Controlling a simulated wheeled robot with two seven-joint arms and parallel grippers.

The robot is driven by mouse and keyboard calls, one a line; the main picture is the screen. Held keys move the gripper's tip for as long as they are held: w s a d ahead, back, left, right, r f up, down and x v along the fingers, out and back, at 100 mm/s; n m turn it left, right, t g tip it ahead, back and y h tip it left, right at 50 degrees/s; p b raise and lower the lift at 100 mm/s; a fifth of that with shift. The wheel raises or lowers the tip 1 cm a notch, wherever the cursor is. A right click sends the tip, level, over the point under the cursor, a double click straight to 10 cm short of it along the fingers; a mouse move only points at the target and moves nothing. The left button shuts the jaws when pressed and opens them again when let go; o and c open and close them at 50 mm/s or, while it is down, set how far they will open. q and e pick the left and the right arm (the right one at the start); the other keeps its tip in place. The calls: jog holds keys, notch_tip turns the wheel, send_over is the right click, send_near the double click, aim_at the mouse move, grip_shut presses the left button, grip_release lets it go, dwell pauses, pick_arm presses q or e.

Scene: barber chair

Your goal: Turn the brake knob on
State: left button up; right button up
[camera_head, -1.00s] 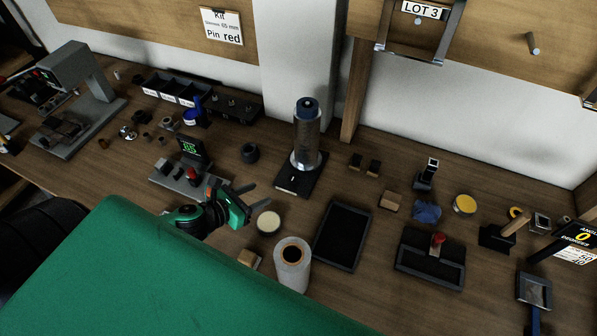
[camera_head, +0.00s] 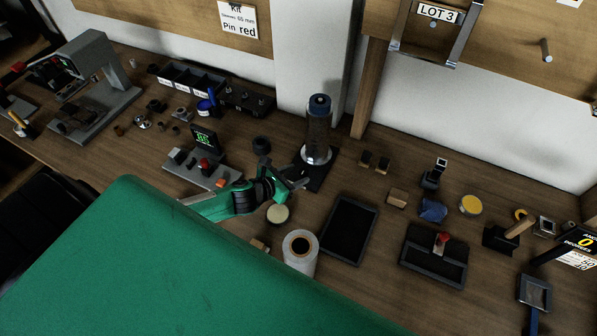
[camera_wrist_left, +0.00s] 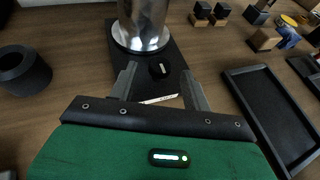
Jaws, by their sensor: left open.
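The brake knob looks to be the small round black knob (camera_wrist_left: 160,70) with a light mark on top, on the black base plate (camera_wrist_left: 120,38) in front of a metal column (camera_wrist_left: 142,22). In the head view the column (camera_head: 318,130) stands upright on its base, and I cannot make out the knob. My left gripper (camera_head: 288,176) is at the front left of this base. In the left wrist view its open, empty fingers (camera_wrist_left: 160,82) point at the base, with the knob showing between the fingertips; I cannot tell their height above it. My right gripper is not in view.
A black ring (camera_wrist_left: 22,70) lies left of the base and an empty dark tray (camera_head: 347,230) lies to the right. A white roll (camera_head: 299,252) and a pale round lid (camera_head: 278,214) are near the arm. A small device with a green display (camera_head: 205,139) stands to the left.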

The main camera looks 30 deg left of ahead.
pick_arm(q)
jog(key=shift+w+d+f, duration=0.25)
jog(key=shift+w, duration=0.35)
jog(key=shift+w+f, duration=0.1)
jog(key=shift+w, duration=0.05)
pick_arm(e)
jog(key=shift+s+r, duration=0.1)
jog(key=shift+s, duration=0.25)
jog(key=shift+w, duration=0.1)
pick_arm(q)
jog(key=c, duration=0.9)
jog(key=shift+c, duration=0.2)
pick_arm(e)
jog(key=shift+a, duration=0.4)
